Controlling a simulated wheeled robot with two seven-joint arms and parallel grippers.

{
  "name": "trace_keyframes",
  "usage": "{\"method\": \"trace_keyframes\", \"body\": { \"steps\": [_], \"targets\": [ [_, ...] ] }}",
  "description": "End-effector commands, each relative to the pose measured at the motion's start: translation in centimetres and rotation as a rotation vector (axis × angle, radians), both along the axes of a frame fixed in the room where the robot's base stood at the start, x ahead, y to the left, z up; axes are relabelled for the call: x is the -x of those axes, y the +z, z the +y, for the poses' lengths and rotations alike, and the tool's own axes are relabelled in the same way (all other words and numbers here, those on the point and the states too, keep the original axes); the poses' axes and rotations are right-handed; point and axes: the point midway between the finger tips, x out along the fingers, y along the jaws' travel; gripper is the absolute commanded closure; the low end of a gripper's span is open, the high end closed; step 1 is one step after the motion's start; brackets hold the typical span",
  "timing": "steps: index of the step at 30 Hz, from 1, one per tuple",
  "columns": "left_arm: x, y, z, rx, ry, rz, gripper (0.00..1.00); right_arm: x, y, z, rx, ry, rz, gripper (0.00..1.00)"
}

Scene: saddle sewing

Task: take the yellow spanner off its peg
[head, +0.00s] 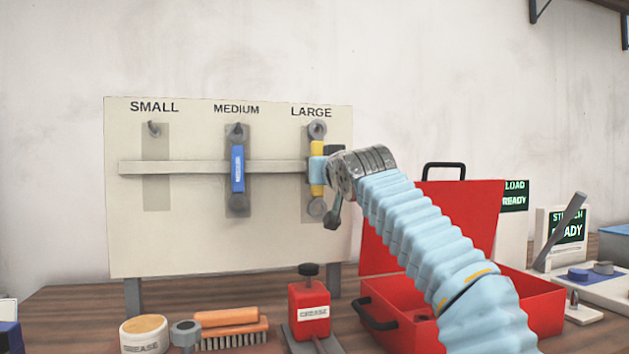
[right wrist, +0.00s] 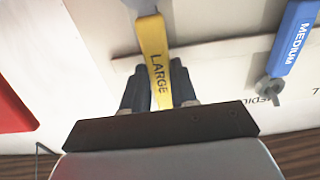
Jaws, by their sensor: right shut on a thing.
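The yellow spanner (head: 317,147) hangs upright under the LARGE label on the tool board (head: 190,240), its grey upper ring at the peg. My right gripper (head: 322,168) is shut on its yellow handle near the middle. In the right wrist view the spanner (right wrist: 154,50), marked LARGE, lies between the two dark fingers of the gripper (right wrist: 158,92). Whether the ring is still fully on the peg is hard to tell. My left gripper is out of view.
A blue MEDIUM spanner (head: 238,170) hangs to the left; the SMALL peg (head: 154,129) is empty. A red toolbox (head: 520,290) stands open below my right arm.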

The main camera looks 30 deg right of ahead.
Motion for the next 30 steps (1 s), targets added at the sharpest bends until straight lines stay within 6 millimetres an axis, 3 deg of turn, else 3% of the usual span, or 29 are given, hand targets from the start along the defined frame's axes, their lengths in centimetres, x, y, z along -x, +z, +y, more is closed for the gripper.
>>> {"method": "trace_keyframes", "body": {
  "steps": [6, 17, 30],
  "targets": [
    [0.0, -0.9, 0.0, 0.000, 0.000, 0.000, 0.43, 1.2, 0.1, 0.2, -0.001, 0.000, -0.003, 0.95],
    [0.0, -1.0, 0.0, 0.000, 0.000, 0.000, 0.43, 1.4, 0.2, 0.2, -0.001, 0.000, -0.003, 0.95],
    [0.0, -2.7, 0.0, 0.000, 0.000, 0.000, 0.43, 3.8, 0.2, 0.8, -0.002, 0.001, -0.005, 0.95]
  ]
}}
